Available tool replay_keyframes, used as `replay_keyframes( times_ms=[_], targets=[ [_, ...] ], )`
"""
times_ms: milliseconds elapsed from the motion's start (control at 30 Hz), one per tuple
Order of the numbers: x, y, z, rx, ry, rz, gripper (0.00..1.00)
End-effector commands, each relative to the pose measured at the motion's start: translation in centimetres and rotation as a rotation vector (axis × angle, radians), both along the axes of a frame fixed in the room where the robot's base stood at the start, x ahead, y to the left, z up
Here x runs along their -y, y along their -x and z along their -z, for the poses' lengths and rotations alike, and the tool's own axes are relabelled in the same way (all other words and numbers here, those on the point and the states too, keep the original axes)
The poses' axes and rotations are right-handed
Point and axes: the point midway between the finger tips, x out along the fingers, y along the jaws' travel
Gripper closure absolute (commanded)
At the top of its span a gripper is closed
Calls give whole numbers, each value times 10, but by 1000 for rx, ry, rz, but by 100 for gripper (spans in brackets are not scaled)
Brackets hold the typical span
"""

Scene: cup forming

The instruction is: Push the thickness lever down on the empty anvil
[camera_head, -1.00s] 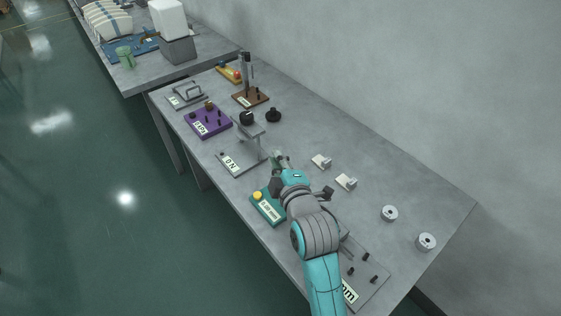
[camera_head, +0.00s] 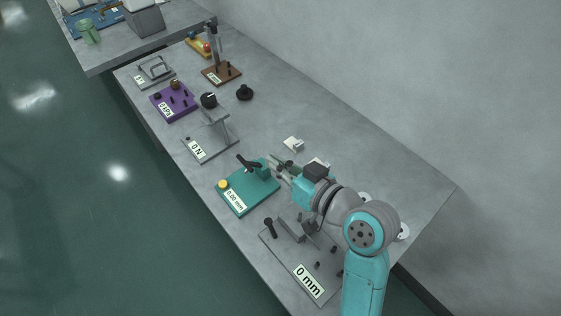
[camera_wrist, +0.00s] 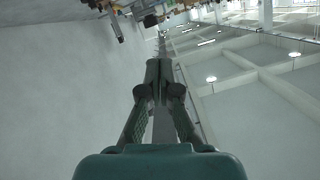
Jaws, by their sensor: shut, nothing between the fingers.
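The thickness gauge (camera_head: 247,197) is a teal block with a label reading 0.00 mm. It has a yellow knob (camera_head: 222,184) at its left corner and a raised teal part at the back. A dark lever (camera_head: 249,163) sticks out to the upper left above that part. No workpiece shows on the gauge, but its anvil is too small to make out. My gripper (camera_head: 272,162) is just right of the lever, close to the raised part; I cannot tell whether they touch. In the wrist view my gripper (camera_wrist: 158,72) is shut and empty.
A grey plate labelled 0 mm (camera_head: 309,281) lies in front. A 0 N stand (camera_head: 203,149) and a purple device (camera_head: 173,104) stand at the left. Small white pieces (camera_head: 293,144) lie behind my gripper. My arm partly hides white rings (camera_head: 403,232).

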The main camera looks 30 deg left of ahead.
Motion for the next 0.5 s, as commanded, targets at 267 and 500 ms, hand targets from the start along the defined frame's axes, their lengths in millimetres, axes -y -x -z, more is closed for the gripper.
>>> replay_keyframes(
  times_ms=[267,500],
  targets=[
    [-50,-16,12,3,0,-3,100],
    [-72,-18,35,-2,3,0,100]
  ],
)
